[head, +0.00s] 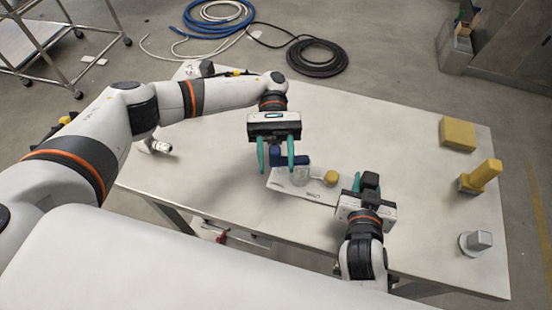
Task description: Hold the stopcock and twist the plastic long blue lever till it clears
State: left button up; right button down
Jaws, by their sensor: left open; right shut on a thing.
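The stopcock assembly has a clear glass body (300,175) and a round yellow knob (331,178) on a pale labelled base plate (285,186) on the table. The blue lever (292,159) is at its far left end, partly hidden by my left gripper. My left gripper (276,167) is open, pointing down, with its teal fingers around or just in front of the lever; contact cannot be told. My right gripper (367,182) is shut at the plate's right end, by a dark part that seems to belong to the stopcock. Its grip is mostly hidden.
The grey table (425,235) has a yellow block (458,134), a yellow upright piece (482,176) and a grey fitting (476,242) along its right side. A small metal fitting (157,147) lies at the left. Coiled hoses (317,57) lie on the floor behind.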

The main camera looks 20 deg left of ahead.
pick_arm(q)
notch_tip(320, 180, up, 9)
jog(key=shift+f, duration=0.2)
dwell(1.2)
jog(key=s+a+f+n+t+h, duration=0.1)
jog(key=a+f+n+t+h, duration=0.35)
jog(key=n+t, duration=0.6)
jog(key=a+f+n+t+h, duration=0.4)
jog(key=f+n+t+h, duration=0.3)
jog(key=t, duration=0.6)
jog(key=shift+n+y, duration=0.35)
jog(key=shift+y, duration=0.1)
jog(key=x, duration=1.1)
jog(key=shift+s+d+r, duration=0.1)
jog(key=shift+s+r, duration=0.1)
jog(key=shift+r, duration=0.2)
